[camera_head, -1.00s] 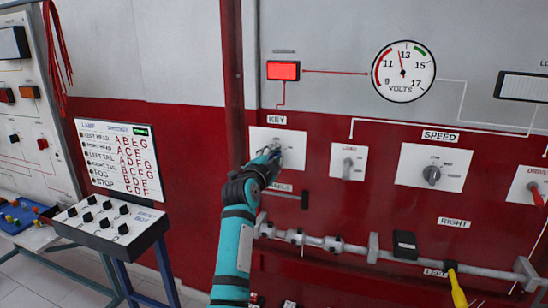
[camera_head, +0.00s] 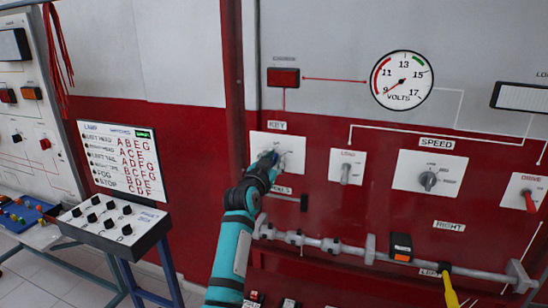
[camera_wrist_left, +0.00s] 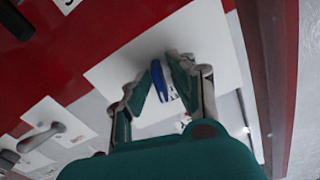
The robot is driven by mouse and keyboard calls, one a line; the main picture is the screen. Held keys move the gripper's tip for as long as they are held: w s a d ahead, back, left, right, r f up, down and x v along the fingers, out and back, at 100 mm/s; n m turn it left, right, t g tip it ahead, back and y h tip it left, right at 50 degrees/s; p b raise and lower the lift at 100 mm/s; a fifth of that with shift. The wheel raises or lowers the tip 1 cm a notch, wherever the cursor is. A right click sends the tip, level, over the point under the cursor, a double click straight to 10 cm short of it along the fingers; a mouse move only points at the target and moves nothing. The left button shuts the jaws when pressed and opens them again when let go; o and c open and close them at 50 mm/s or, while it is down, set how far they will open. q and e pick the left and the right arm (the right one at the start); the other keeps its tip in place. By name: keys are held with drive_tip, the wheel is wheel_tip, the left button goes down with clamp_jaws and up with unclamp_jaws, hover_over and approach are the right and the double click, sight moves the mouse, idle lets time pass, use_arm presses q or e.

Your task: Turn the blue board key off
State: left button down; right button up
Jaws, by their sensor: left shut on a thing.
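The blue key (camera_wrist_left: 158,78) stands in a white plate, which shows in the left wrist view (camera_wrist_left: 115,75) and under the KEY label in the head view (camera_head: 298,143). My left gripper (camera_head: 270,160) reaches up to this plate. In the left wrist view its fingers (camera_wrist_left: 161,86) are on either side of the blue key and shut on it. In the head view the gripper mostly hides the key. The red indicator lamp (camera_head: 283,77) above is dark. The volts gauge (camera_head: 401,80) needle points low, near 9. My right gripper is not in view.
Right of the key are a LOAD lever (camera_head: 346,168), a SPEED knob (camera_head: 428,180) and a red DRIVE lever (camera_head: 530,200). A metal shaft (camera_head: 350,249) runs below. A switch box (camera_head: 112,225) stands at the left, near my arm.

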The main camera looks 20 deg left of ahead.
use_arm(q)
drive_tip(key=shift+n+p, duration=0.45)
drive_tip(key=shift+n, duration=0.85)
drive_tip(key=c, duration=1.4)
unclamp_jaws()
drive_tip(key=shift+s, duration=0.1)
drive_tip(key=s, duration=1.1)
drive_tip(key=shift+s+a, duration=0.2)
drive_tip(key=shift+s, duration=0.2)
